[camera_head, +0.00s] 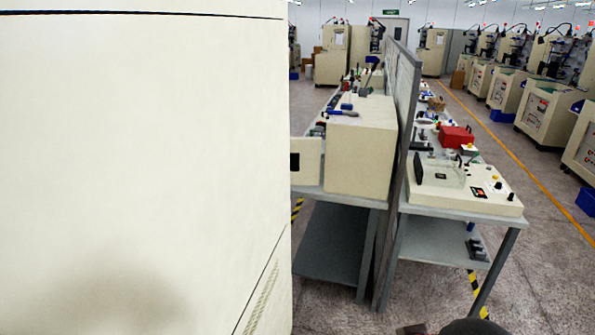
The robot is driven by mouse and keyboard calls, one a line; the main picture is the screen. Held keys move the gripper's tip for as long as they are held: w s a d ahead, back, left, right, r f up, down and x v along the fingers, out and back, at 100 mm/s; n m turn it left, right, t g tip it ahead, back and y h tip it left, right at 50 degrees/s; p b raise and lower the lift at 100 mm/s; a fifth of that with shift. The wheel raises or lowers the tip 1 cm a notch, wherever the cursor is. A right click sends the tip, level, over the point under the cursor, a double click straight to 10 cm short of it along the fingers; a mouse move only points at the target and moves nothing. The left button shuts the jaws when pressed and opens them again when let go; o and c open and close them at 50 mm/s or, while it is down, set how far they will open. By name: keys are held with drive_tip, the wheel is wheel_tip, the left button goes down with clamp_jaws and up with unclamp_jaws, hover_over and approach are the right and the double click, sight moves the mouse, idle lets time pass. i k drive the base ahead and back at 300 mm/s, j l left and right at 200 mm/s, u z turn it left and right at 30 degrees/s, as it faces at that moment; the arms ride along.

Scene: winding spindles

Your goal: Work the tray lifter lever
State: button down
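I cannot make out a tray lifter lever for certain in this view. A blue-handled tool or lever (343,113) lies on top of a cream box-shaped unit (362,155) on the left bench. Small thin upright parts stand just behind it, too small to tell apart. My gripper is not in view. A dark rounded shape at the bottom edge is cut off, and I cannot tell what it is.
A large cream panel (140,160) fills the left half close by. Two benches stand back to back along a grey divider (402,95). The right bench holds a cream control unit (465,188) and a red box (455,136). Machines (545,110) line the right. Floor (540,260) at right is clear.

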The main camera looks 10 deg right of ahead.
sight(373, 68)
drive_tip(key=i+l+u, duration=0.3)
drive_tip(key=i, duration=0.15)
drive_tip(key=i+l+z, duration=0.2)
drive_tip(key=i+z, duration=0.15)
drive_tip(key=i, duration=0.45)
drive_tip(key=i+z, duration=0.35)
drive_tip(key=i, duration=0.5)
drive_tip(key=i+j+z, duration=0.2)
drive_tip(key=i+z, duration=0.15)
drive_tip(key=i, duration=0.45)
